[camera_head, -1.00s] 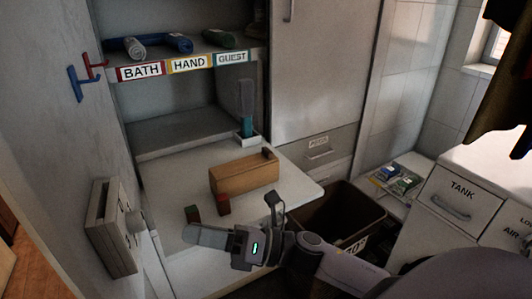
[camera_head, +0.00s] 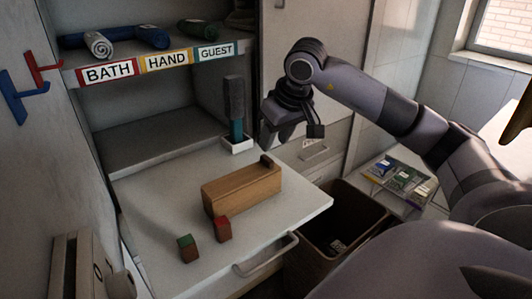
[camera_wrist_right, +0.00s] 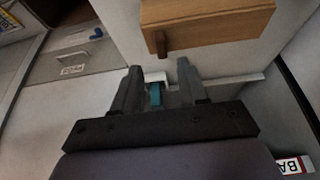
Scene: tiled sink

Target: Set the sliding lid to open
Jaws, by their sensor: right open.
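The wooden box (camera_head: 240,190) with its sliding lid sits on the pale counter. A small dark knob (camera_head: 267,160) stands at the lid's far right end. The lid appears to cover the box, and the inside is not visible. In the right wrist view the box (camera_wrist_right: 215,28) is at the top, with the knob (camera_wrist_right: 160,43) at its lower left. My right gripper (camera_head: 292,130) is open and empty, raised above and behind the knob end, apart from it. Its two fingers (camera_wrist_right: 158,85) show in the wrist view. My left gripper is not in view.
A red-topped block (camera_head: 222,229) and a green-topped block (camera_head: 188,248) stand before the box. A blue-handled brush (camera_head: 235,118) stands in a white holder behind it. A bin (camera_head: 335,225) is right of the counter. Shelves with rolled towels (camera_head: 97,43) are at the back.

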